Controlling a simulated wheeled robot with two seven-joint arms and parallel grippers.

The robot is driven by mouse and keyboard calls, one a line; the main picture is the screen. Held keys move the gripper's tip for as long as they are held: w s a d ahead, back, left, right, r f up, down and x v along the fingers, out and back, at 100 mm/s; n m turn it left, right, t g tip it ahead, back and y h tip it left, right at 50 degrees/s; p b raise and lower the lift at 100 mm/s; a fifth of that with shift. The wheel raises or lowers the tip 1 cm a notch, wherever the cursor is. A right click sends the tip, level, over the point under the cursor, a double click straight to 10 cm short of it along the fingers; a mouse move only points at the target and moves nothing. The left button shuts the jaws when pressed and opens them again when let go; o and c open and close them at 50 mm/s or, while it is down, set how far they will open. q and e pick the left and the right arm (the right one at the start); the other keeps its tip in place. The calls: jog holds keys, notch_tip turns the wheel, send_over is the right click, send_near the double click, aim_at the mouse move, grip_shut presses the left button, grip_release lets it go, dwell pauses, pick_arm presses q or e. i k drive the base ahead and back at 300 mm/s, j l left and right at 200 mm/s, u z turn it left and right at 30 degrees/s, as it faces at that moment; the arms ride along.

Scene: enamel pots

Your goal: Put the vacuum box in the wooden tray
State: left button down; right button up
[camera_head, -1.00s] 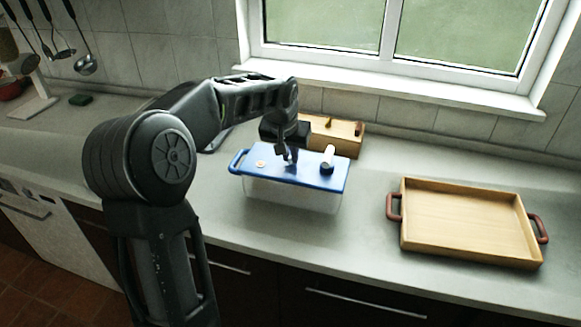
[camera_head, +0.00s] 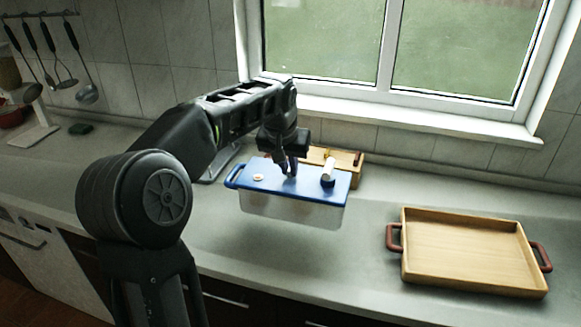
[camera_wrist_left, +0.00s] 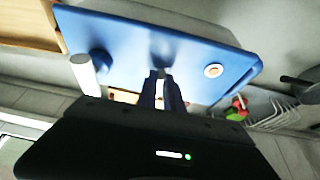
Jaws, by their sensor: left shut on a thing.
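The vacuum box has a clear body (camera_head: 290,210) and a blue lid (camera_head: 312,187) with a blue side handle, a white-and-blue pump piece and a small round button. My left gripper (camera_head: 288,172) is shut on the middle of the lid from above. The box hangs level, a little above the counter. In the left wrist view the gripper (camera_wrist_left: 162,78) meets the blue lid (camera_wrist_left: 200,45) at its middle. The wooden tray (camera_head: 468,254) with reddish-brown handles lies empty on the counter to the right of the box. My right gripper is not in view.
A wooden box (camera_head: 347,166) with small items stands behind the vacuum box near the wall. The counter between box and tray is clear.

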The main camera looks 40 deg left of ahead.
aim_at(456, 259)
jog(key=i+l+z, duration=0.2)
jog(key=l, duration=0.2)
jog(key=i+l+z, duration=0.2)
jog(key=l, duration=0.2)
jog(key=i+l+z, duration=0.2)
jog(key=l, duration=0.2)
jog(key=k, duration=0.1)
